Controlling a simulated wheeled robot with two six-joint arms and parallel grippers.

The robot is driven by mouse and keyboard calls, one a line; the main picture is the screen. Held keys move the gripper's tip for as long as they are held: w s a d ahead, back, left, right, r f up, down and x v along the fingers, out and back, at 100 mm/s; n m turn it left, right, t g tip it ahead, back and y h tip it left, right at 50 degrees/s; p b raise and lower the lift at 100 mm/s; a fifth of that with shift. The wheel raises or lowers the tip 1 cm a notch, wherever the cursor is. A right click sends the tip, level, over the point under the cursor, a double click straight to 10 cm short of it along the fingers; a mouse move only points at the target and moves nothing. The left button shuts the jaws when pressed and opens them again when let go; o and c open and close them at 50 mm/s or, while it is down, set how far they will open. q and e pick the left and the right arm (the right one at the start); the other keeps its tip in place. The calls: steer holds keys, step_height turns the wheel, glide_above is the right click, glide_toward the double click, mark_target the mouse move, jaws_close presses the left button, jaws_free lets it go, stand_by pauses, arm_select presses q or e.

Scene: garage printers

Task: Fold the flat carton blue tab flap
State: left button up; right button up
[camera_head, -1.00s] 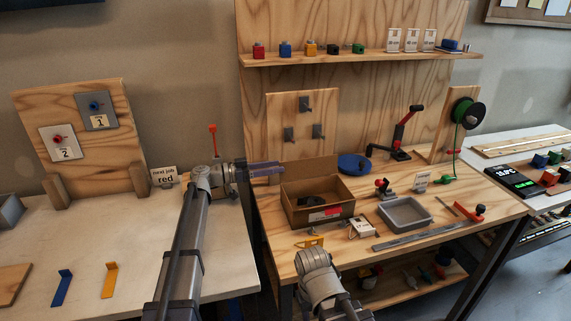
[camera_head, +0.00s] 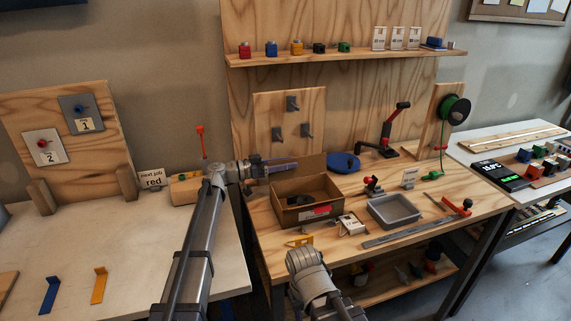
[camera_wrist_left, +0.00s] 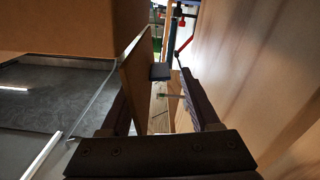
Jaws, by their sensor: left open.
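The brown carton (camera_head: 306,203) stands on the wooden workbench, its top open and a red label on its front. Its back flap (camera_head: 313,164) stands up, leaning back. I cannot make out a blue tab on it for certain. My left gripper (camera_head: 297,163) is open at the flap's left end, above the carton's back edge. In the left wrist view a thin brown panel (camera_wrist_left: 136,78) stands between the open fingers (camera_wrist_left: 158,92), with a dark block (camera_wrist_left: 160,72) beside it. I cannot tell whether the fingers touch the panel. My right gripper is out of view.
A dark object (camera_head: 299,199) lies inside the carton. A blue disc (camera_head: 343,161) is behind it on the right. A pegboard (camera_head: 290,112) with grey hooks rises behind. A white device (camera_head: 350,223), a grey tray (camera_head: 394,210) and a ruler (camera_head: 407,233) lie on the bench.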

arm_select(q)
jaws_close()
stand_by(0.4)
steer(key=shift+w+a+f+n+b, duration=0.1)
steer(key=shift+w+f+n+b, duration=0.15)
steer(key=shift+n, duration=0.5)
steer(key=shift+w+a+f+n+b, duration=0.1)
steer(key=shift+w+f+n+b, duration=0.1)
steer(key=shift+n, duration=0.5)
steer(key=shift+w+a+f+n+b, duration=0.15)
steer(key=shift+w+n, duration=0.1)
steer(key=shift+n, duration=0.5)
steer(key=shift+d, duration=0.1)
jaws_free()
